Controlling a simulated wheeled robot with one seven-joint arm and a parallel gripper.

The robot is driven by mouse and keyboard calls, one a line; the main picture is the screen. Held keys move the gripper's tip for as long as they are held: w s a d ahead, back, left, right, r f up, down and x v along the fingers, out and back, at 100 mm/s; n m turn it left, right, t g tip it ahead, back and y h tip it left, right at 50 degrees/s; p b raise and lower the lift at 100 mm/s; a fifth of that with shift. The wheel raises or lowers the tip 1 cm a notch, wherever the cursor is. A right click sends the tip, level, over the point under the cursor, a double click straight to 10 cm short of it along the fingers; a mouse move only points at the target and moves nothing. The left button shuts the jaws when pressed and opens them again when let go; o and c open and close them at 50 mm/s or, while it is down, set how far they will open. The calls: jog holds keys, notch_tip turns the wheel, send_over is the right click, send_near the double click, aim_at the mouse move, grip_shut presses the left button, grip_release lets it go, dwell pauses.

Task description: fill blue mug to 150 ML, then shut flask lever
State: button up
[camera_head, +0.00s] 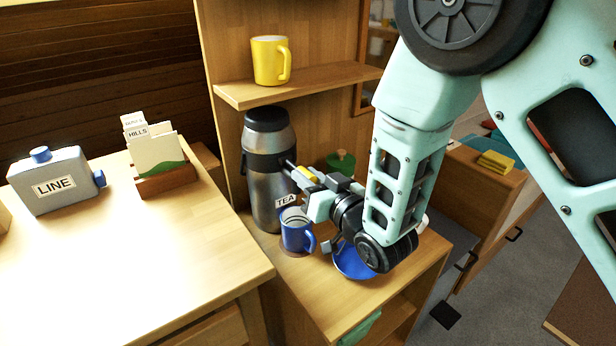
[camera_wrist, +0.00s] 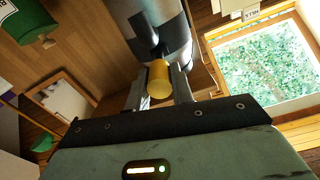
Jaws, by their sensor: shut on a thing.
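The flask (camera_head: 266,185) is a tall steel cylinder with a black lid, labelled TEA, on the lower wooden counter. Its steel body also shows in the wrist view (camera_wrist: 160,22). The yellow flask lever (camera_wrist: 160,80) sits between my fingers in the wrist view. My gripper (camera_head: 312,183) is shut on this lever at the flask's right side. The blue mug (camera_head: 297,236) stands upright below the flask's front, just under my gripper. Its pale inside shows a little, but I cannot read its level. Any stream from the spout is hidden or too small to tell.
A blue dish (camera_head: 350,265) lies right of the mug, partly behind my wrist. A yellow mug (camera_head: 270,60) stands on the shelf (camera_head: 300,84) above. A green-lidded thing (camera_head: 341,162) is behind my gripper. The left table (camera_head: 130,250) has clear room at its front.

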grip_shut()
jog(key=shift+r+g+p, duration=0.3)
jog(key=shift+r+p, duration=0.2)
jog(key=shift+p, duration=0.3)
jog(key=shift+r+h+p, duration=0.2)
jog(key=shift+h+p, duration=0.1)
jog(key=shift+p, duration=0.35)
jog(key=shift+g, duration=0.3)
jog(key=shift+f, duration=0.15)
jog(key=o, duration=0.7)
grip_release()
